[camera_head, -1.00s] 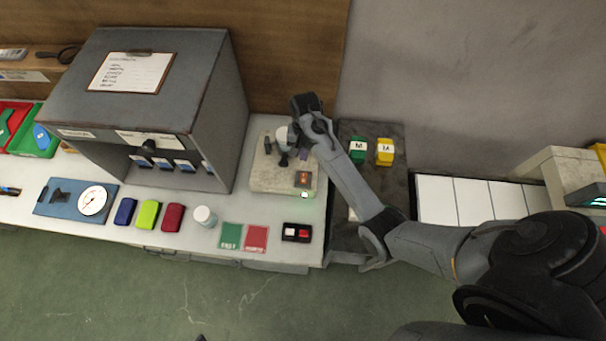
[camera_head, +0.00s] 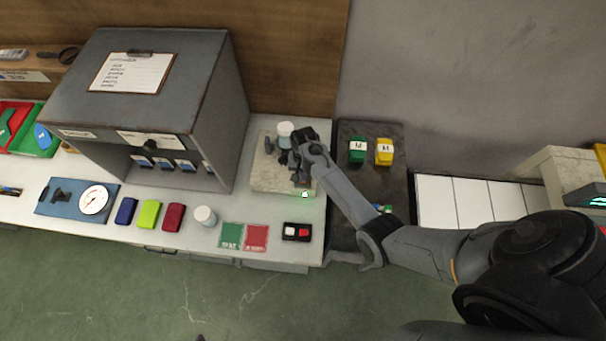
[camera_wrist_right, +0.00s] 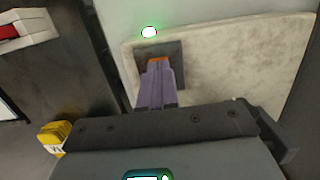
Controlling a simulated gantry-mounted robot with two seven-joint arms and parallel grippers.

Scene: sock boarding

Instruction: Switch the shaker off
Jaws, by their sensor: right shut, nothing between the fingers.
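The shaker (camera_head: 262,174) is a pale, worn block on the bench, with a white-capped jar (camera_head: 285,130) standing at its back. Its small green lamp (camera_head: 305,194) glows at the front corner; the lamp also shows lit in the right wrist view (camera_wrist_right: 149,32). My right gripper (camera_head: 300,182) is shut and empty, over the shaker's switch. In the right wrist view its fingertips (camera_wrist_right: 157,68) are at the orange rocker (camera_wrist_right: 158,59) in a dark square plate (camera_wrist_right: 178,62) and partly cover it. I cannot tell whether they touch it. My left gripper is not in view.
A black box with red and white buttons (camera_head: 297,232) sits at the bench's front edge, beside green and red cards (camera_head: 243,236). Green (camera_head: 357,151) and yellow (camera_head: 384,152) blocks stand on the dark surface at right. A grey cabinet (camera_head: 205,120) stands left of the shaker.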

